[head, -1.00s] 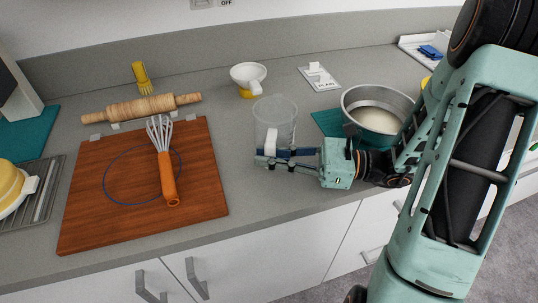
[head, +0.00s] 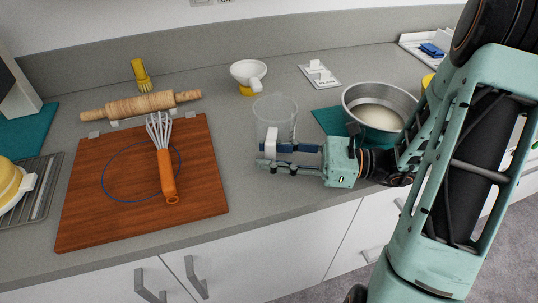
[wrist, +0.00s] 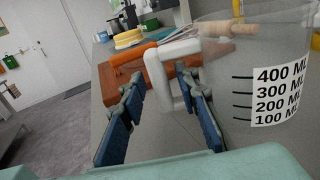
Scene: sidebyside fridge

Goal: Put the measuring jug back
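The measuring jug (head: 279,112) is a clear cylinder with a white handle (head: 270,140). It appears to stand upright on the grey counter, left of the metal bowl. In the wrist view the jug (wrist: 225,75) shows at the right with a white scale label in ML, and its white handle (wrist: 158,80) lies ahead, between my fingers. My gripper (head: 268,158) is at the jug's front side, coming from the right. Its two blue-padded fingers are apart in the wrist view (wrist: 165,100), with visible gaps beside the handle. The jug's base is partly hidden by the gripper.
A metal bowl (head: 352,98) with pale contents stands on a teal mat (head: 327,120) close to my arm. A wooden board (head: 90,205) holds a whisk (head: 165,160).

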